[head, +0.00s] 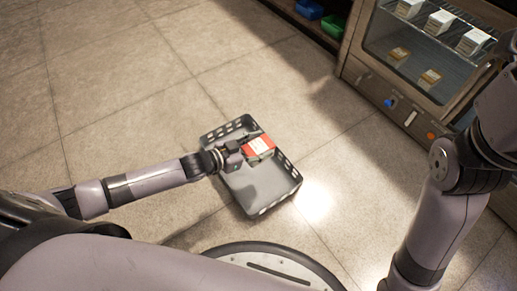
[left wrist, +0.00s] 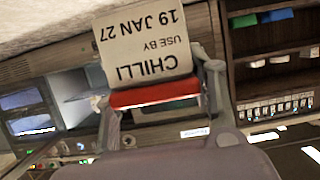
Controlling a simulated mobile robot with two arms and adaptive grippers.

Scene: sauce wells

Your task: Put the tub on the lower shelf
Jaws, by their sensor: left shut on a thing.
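The tub (head: 261,147), white with a red band, is in my left gripper (head: 252,148) over the grey crate in the head view. In the left wrist view the tub (left wrist: 148,45) shows a label reading CHILLI, USE BY 19 JAN 27, upside down. The fingers of my left gripper (left wrist: 160,94) are shut on either side of its red part. The glass-fronted cabinet (head: 352,68) at the upper right has an upper wire shelf (head: 455,46) with several white tubs and a lower shelf (head: 414,70) with two more. My right gripper is out of view.
The grey crate (head: 236,196) stands on the tiled floor below my left gripper; its visible floor is bare. An open shelf unit with a blue bin (head: 309,9) and a green bin (head: 333,25) stands left of the cabinet. Floor between crate and cabinet is clear.

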